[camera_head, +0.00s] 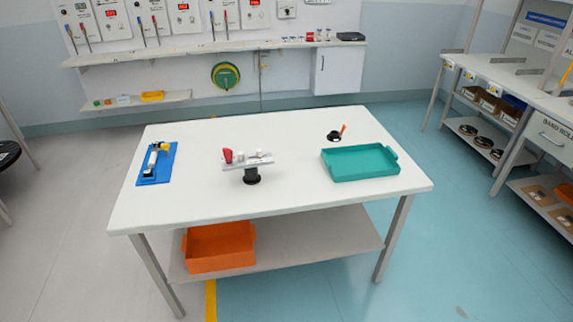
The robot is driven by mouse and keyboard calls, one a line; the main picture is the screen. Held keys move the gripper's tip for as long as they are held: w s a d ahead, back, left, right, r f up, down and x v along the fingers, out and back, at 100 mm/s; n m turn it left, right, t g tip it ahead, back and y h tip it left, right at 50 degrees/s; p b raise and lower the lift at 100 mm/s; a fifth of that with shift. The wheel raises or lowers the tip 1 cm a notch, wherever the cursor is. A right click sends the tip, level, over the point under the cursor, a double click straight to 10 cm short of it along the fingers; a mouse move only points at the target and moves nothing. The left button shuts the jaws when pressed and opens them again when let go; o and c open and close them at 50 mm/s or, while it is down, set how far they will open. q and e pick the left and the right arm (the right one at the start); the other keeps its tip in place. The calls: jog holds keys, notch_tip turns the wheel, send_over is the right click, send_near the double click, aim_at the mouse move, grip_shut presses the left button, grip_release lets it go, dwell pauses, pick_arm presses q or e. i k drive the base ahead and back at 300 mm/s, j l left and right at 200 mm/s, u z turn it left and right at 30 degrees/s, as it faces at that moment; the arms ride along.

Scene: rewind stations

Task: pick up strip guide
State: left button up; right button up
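A white table (270,200) stands in the middle of the camera_head view. A blue mat (148,181) at its left end carries a small white, yellow and black item (155,155). A light grey bar fixture (240,165) with a red part stands on a black foot (251,176) near the centre. A small black round piece (334,136) with an orange stick lies toward the back right. I cannot tell which of these, if any, is the strip guide. Neither of my grippers is in view.
A teal tray (362,174), seemingly empty, sits at the table's right. An orange bin (219,258) is on the lower shelf. A bench (547,133) stands far right, and a wall shelf (210,52) runs behind. The table's front and back middle are clear.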

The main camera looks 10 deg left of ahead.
aim_at(249, 164)
jog(key=i+j+z, duration=0.1)
jog(key=j+z, duration=0.4)
jog(key=j, duration=0.4)
jog(key=k+j+z, duration=0.1)
jog(key=j+z, duration=0.35)
jog(key=j, duration=0.45)
